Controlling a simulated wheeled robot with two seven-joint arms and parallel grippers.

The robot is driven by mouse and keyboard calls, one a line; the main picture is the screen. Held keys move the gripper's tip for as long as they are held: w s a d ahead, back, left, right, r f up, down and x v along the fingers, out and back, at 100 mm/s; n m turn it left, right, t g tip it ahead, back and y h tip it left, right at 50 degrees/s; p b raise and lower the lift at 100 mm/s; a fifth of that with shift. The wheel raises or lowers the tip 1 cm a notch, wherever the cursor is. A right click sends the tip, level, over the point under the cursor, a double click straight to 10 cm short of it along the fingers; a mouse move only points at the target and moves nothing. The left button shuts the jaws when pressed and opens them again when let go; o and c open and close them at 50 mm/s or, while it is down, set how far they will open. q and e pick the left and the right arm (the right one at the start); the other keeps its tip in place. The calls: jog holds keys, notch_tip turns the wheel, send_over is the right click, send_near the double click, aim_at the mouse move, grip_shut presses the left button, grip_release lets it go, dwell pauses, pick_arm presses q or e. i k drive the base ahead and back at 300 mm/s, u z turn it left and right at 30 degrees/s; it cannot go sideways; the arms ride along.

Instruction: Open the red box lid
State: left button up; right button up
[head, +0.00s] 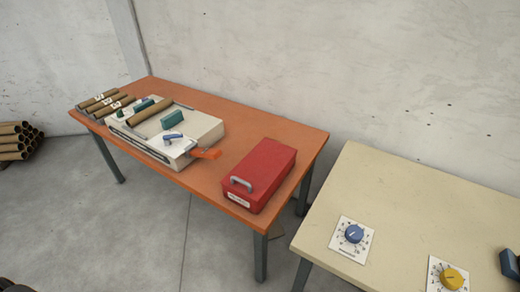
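The red box (260,173) sits on the right end of the orange table (285,131). Its lid looks shut. A grey handle (242,184) is on the side facing me, with a white label (238,200) below it. The inside of the box is hidden. Neither of my grippers shows in the head view.
A cream winder machine (200,128) with an orange lever stands left of the box. Cardboard tubes (108,106) lie at the table's left end; more tubes (14,143) are stacked on the floor. A beige table (400,200) with a blue dial (354,233) and yellow dial (452,278) stands right.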

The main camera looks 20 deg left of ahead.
aim_at(255, 174)
jog(key=k, duration=1.2)
jog(key=z, duration=0.6)
jog(key=i, duration=1.65)
jog(key=u, duration=0.6)
